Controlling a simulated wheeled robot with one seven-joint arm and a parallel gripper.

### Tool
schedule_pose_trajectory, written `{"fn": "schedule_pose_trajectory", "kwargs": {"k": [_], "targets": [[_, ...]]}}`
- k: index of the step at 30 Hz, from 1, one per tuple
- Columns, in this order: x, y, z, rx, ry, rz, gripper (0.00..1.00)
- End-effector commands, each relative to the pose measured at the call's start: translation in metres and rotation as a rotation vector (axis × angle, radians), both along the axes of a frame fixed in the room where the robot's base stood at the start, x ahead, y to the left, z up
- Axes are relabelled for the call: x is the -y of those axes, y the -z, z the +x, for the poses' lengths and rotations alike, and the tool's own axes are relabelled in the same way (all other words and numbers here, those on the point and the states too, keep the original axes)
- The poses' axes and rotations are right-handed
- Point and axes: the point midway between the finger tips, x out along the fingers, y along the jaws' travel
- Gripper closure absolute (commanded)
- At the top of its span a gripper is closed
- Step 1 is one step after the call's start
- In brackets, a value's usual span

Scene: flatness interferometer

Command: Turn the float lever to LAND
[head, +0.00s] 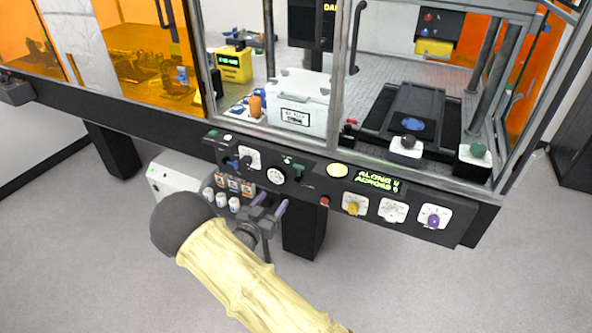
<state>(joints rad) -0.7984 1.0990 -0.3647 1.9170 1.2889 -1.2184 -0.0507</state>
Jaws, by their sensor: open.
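The black front panel (320,202) carries several small controls; their labels are too small to read, so I cannot tell which one is the float lever or where it is set. At its left part are a black-knobbed control on a white plate (247,159) and a dark lever-like control (298,172), with a round white dial (276,176) between them. My gripper (270,205) is open and empty, its two purple-tipped fingers apart, in front of and just below the panel's left part. It appears apart from the controls. My forearm, in a cream sleeve, comes from below.
Further right are a green display (379,183) and yellow (353,208), white (393,211) and purple (434,216) knobs. Glass doors and frame posts rise behind the panel. The floor in front is clear.

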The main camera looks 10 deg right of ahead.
Motion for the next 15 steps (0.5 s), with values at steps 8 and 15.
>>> {"fn": "schedule_pose_trajectory", "kwargs": {"k": [8, 15], "targets": [[0.022, -0.001, 0.029, 0.001, 0.004, -0.001, 0.42], [0.048, -0.001, 0.063, 0.000, 0.003, 0.000, 0.42]]}}
